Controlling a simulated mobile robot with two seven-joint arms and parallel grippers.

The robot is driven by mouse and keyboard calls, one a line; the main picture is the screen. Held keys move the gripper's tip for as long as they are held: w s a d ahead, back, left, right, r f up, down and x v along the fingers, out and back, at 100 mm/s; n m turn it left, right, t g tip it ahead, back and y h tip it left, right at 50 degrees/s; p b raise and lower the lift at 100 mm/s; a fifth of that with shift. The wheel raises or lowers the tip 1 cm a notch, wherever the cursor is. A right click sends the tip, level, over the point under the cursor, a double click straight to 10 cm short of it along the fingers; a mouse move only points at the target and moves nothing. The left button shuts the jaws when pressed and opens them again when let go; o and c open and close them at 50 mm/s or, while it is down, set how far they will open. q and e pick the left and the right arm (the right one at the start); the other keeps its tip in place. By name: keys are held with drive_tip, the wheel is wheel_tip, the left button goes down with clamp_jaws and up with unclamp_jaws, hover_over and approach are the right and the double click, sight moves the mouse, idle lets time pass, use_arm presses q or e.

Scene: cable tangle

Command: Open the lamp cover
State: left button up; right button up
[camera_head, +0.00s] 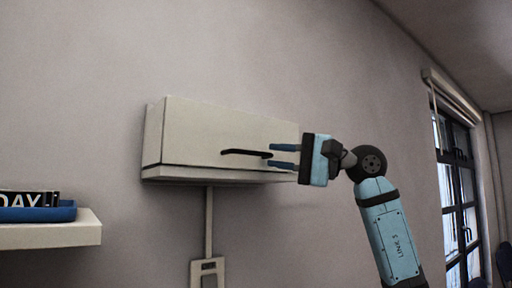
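The lamp cover (220,130) is a cream box front on the wall, near the middle of the head view. A dark seam runs along its lower edge, and it looks closed. A dark bar handle (240,152) sits low on its face. My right gripper (270,158) comes in from the right. Its two blue fingers are apart, one above the other, with their tips by the right end of the handle. I cannot tell whether they touch it. My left gripper is not in view.
A pale shelf (50,236) at the lower left holds a blue tray (40,214) with a dark lettered item. A cable duct (209,220) runs down from the box to a wall plate (207,268). A window (455,180) is at the right. The wall above is bare.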

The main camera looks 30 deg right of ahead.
sight(260, 153)
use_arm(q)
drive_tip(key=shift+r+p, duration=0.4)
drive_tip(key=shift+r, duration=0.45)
use_arm(e)
drive_tip(key=shift+x, duration=2.35)
clamp_jaws()
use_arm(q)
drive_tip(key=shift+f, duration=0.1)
use_arm(e)
drive_tip(key=shift+d+r, duration=0.1)
drive_tip(key=shift+r, duration=0.05)
